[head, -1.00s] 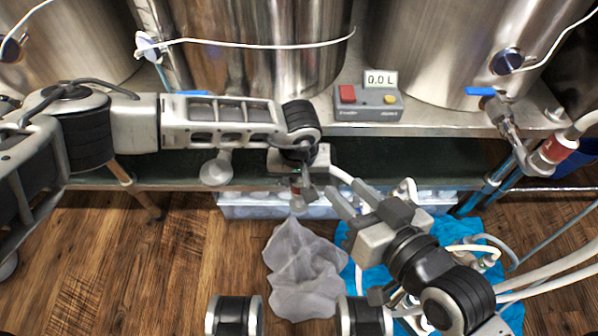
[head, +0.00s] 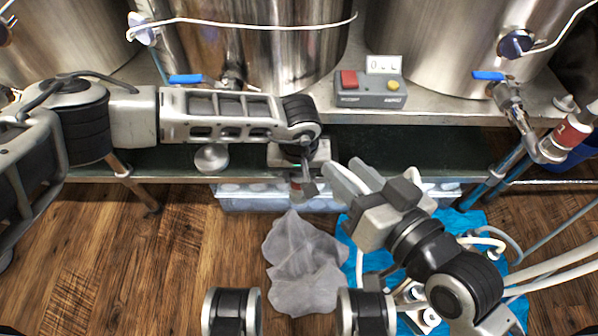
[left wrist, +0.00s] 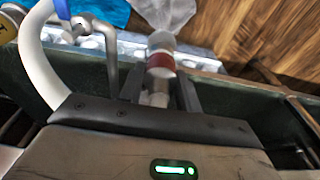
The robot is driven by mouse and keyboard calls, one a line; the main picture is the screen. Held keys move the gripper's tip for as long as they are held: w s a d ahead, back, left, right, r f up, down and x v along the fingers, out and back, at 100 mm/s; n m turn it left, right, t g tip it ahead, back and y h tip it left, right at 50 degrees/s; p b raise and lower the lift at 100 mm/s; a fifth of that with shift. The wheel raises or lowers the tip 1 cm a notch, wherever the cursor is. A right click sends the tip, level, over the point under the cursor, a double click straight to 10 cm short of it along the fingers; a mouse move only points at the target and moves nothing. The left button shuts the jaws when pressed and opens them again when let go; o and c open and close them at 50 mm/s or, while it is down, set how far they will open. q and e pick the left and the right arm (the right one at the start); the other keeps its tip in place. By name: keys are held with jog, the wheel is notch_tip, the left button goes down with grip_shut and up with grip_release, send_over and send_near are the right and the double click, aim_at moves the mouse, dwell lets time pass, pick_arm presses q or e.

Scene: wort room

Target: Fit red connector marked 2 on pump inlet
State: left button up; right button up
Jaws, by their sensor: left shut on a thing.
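My left gripper (head: 299,178) is shut on a connector with a red band, under the shelf edge. In the left wrist view the connector (left wrist: 161,62) sits between the two dark fingers, with a pale end pointing away. Its number is not readable. My right gripper (head: 350,178) is just right of it, with two pale fingers apart and nothing visible between them. Another red-banded connector (head: 572,134) is on the right tank's valve. A white hose (left wrist: 38,60) curves beside my left gripper in the wrist view. I cannot pick out the pump inlet.
A control box (head: 370,92) with red and yellow buttons stands on the steel bench. A grey cloth (head: 303,268) and a blue sheet (head: 350,262) lie on the wooden floor. White hoses (head: 560,262) run at the right.

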pick_arm(q)
jog(key=shift+f+b, duration=0.3)
dwell(0.4)
jog(key=shift+f+b, duration=0.3)
jog(key=shift+b, duration=0.05)
jog(key=shift+f, duration=0.1)
jog(key=shift+f, duration=0.1)
